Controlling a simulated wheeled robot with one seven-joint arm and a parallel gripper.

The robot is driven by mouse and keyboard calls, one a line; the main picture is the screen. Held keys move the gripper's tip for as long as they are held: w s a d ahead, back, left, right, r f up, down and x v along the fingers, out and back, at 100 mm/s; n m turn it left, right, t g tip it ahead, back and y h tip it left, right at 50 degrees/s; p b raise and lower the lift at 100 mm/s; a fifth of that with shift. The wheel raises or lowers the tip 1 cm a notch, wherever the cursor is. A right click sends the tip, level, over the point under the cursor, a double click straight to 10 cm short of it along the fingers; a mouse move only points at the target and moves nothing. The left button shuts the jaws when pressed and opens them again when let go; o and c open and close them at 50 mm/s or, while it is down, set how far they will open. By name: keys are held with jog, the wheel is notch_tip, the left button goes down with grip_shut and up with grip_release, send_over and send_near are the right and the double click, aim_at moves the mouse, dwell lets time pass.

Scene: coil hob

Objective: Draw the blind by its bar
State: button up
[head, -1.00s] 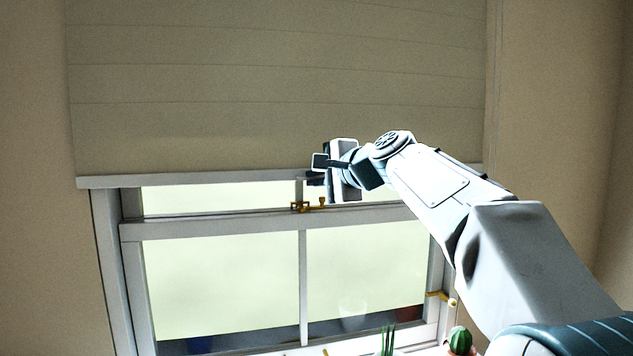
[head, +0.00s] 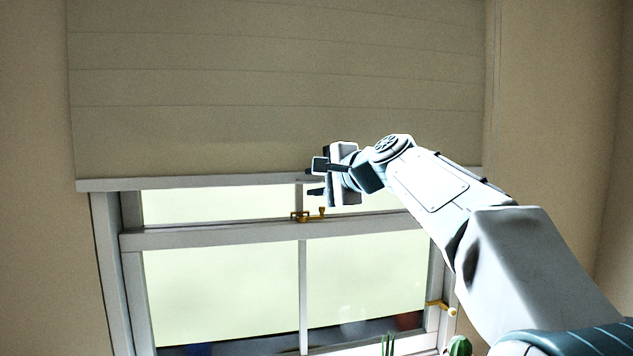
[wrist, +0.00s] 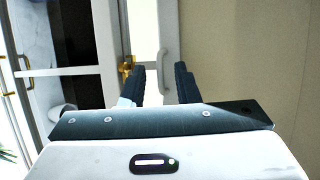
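The beige blind (head: 270,110) hangs over the upper part of the window. Its pale bottom bar (head: 190,184) runs level across the window, above the sash rail. My gripper (head: 318,177) is at the middle right of the bar, with one finger above bar height and one below. In the wrist view my gripper (wrist: 160,85) is open, its two dark fingers apart. A grey pull handle (wrist: 163,68) on the bar shows in the gap between them. The fingers do not appear to press on it. My arm hides part of the bar in the head view.
The window's sash rail (head: 220,235) and brass latch (head: 303,216) are just below my gripper. A brass handle (head: 440,308) is at the right window frame. A cactus (head: 459,346) stands low at the right. Bare wall (head: 550,130) lies to the right.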

jog(key=b+v, duration=0.3)
jog(key=v, duration=1.1)
jog(key=shift+b, duration=0.35)
jog(key=shift+f, duration=0.1)
jog(key=s+d+f+n+g+h, duration=0.2)
jog(key=s+f, duration=0.6)
jog(key=f, duration=0.6)
jog(key=s+d+f+n+g+h, duration=0.3)
jog(key=s+f, duration=0.4)
jog(key=f, duration=0.8)
jog(key=s+d+f+n+g+h, duration=0.3)
jog(key=s+f+n, duration=0.3)
jog(key=f, duration=0.9)
jog(key=s+h, duration=0.1)
jog(key=s, duration=0.1)
jog(key=shift+s+d+h, duration=0.3)
jog(key=shift+s+d, duration=0.05)
jog(key=shift+s, duration=0.05)
jog(key=shift+a+r, duration=0.1)
